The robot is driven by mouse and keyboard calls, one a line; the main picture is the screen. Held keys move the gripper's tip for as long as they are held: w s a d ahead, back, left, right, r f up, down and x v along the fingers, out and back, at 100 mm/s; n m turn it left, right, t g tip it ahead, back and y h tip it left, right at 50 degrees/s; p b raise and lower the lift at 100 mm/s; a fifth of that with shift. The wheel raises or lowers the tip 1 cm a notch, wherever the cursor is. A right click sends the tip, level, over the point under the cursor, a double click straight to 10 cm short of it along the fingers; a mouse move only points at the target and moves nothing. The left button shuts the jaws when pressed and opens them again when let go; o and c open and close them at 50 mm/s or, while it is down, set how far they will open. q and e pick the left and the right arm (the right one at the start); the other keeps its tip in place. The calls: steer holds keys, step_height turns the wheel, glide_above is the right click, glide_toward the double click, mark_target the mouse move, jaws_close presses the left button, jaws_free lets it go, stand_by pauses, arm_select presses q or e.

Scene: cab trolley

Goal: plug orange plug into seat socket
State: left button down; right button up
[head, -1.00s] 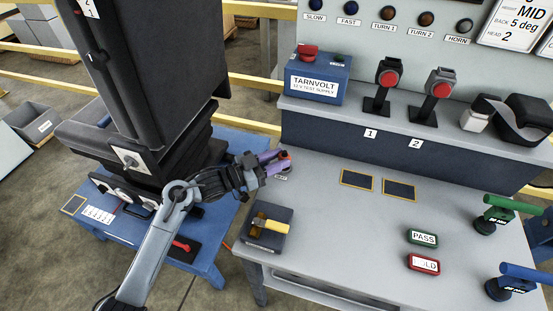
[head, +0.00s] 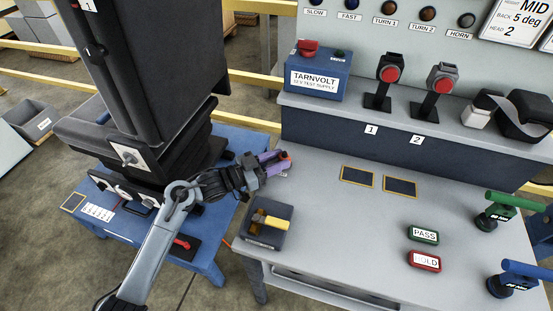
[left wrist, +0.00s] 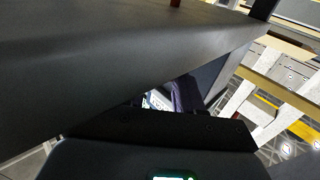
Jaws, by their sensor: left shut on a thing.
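My left gripper (head: 270,165) reaches over the back left corner of the grey bench and is shut. A small orange-red piece (head: 286,155), which looks like the orange plug, shows at its purple fingertips. The fingers hide most of it, and I cannot tell whether it touches the bench. The black seat (head: 150,75) stands on a blue trolley (head: 215,215) to the left. I cannot make out the seat socket for certain. The left wrist view is mostly filled by dark surfaces, and no plug is clear there. My right gripper is not in view.
A dark holder (head: 257,239) with a yellow piece (head: 274,222) sits on the bench's front left. The blue TARNVOLT supply box (head: 318,83) and two red-button stands (head: 385,90) are on the back shelf. The middle of the bench (head: 340,220) is clear.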

arm_select(q)
steer(key=c, duration=0.7)
jaws_free()
steer(key=shift+o, duration=0.2)
